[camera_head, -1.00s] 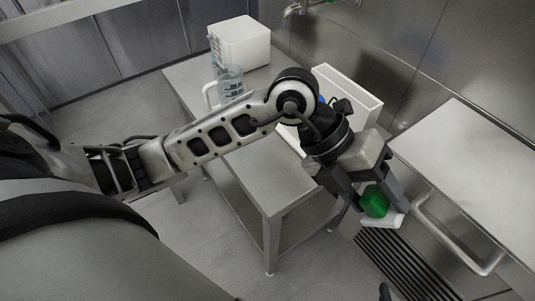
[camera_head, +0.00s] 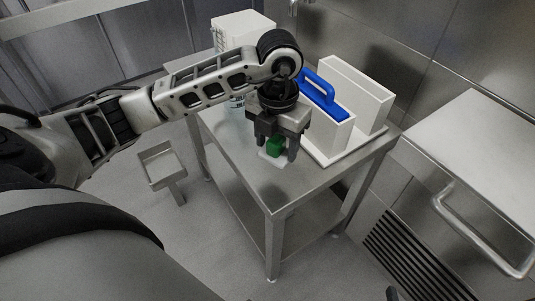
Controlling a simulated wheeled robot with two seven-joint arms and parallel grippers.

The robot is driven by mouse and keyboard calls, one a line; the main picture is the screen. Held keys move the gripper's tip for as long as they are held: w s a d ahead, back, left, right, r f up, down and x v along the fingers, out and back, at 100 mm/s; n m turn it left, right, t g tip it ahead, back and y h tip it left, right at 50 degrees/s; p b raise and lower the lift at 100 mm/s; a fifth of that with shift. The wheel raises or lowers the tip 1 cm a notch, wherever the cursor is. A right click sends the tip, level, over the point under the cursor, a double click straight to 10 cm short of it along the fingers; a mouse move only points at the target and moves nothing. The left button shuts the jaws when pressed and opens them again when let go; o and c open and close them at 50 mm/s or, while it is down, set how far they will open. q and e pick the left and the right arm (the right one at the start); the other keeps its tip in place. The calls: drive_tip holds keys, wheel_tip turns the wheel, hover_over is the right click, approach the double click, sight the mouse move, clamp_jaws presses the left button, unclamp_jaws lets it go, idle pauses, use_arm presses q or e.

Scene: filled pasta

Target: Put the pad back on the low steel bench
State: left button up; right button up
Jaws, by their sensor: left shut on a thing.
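My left gripper (camera_head: 276,150) points down over the low steel bench (camera_head: 285,190). It is shut on the green pad (camera_head: 276,146), which has a pale, whitish lower layer (camera_head: 272,160). The pad is over the near part of the bench top, left of the white holder. I cannot tell whether its underside touches the steel. My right gripper (camera_head: 392,294) shows at most as a small dark tip at the bottom edge, and its jaws cannot be made out.
A white two-walled holder (camera_head: 357,90) stands on the bench, with a blue-handled thing (camera_head: 318,92) at its near wall. A white box (camera_head: 240,28) stands at the far end. A counter with a rail handle (camera_head: 478,235) is at right. A small steel tray (camera_head: 160,165) stands at left.

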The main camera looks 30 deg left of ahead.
sight(268, 146)
use_arm(q)
drive_tip(key=a+f, duration=0.1)
drive_tip(key=w+a+f, duration=0.1)
drive_tip(key=a+f, duration=0.1)
drive_tip(key=f, duration=0.1)
drive_tip(key=shift+w+f, duration=0.1)
drive_tip(key=shift+w, duration=0.15)
wheel_tip(268, 146, down, 3)
drive_tip(key=shift+a+f, duration=0.1)
drive_tip(key=shift+f, duration=0.1)
drive_tip(key=o, duration=0.9)
use_arm(e)
drive_tip(key=shift+w, duration=0.2)
use_arm(q)
drive_tip(key=shift+w+r, duration=0.1)
wheel_tip(268, 146, up, 12)
drive_tip(key=shift+f, duration=0.1)
use_arm(e)
drive_tip(key=shift+s+f, duration=0.2)
drive_tip(key=shift+s, duration=0.1)
drive_tip(key=shift+w+r, duration=0.1)
